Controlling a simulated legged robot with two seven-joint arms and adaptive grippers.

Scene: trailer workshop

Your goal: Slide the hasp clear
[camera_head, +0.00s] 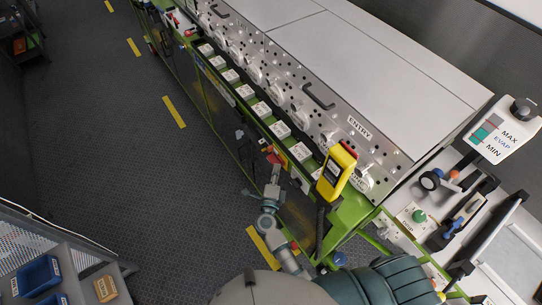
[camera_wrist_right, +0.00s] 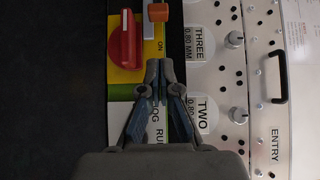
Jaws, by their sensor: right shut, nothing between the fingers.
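In the right wrist view my right gripper (camera_wrist_right: 159,88) is shut and empty, its fingertips over the panel edge below an orange block (camera_wrist_right: 158,12). The block sits at the top edge of the view, above a pale strip; I cannot tell for sure if it is the hasp. Left of it a red rotary switch (camera_wrist_right: 125,40) stands on a yellow plate (camera_wrist_right: 117,75), with "ON" printed beside it. In the head view my right gripper (camera_head: 273,174) is beside the machine's green side rail, near the red and yellow switch (camera_head: 275,158). My left gripper is not in view.
The long machine (camera_head: 325,50) has a row of white blocks (camera_head: 280,130) along its rail. A yellow handheld unit (camera_head: 337,172) stands close right of my right gripper. A black handle (camera_wrist_right: 278,78) sticks up from the panel. Dark floor (camera_head: 120,150) lies open to the left.

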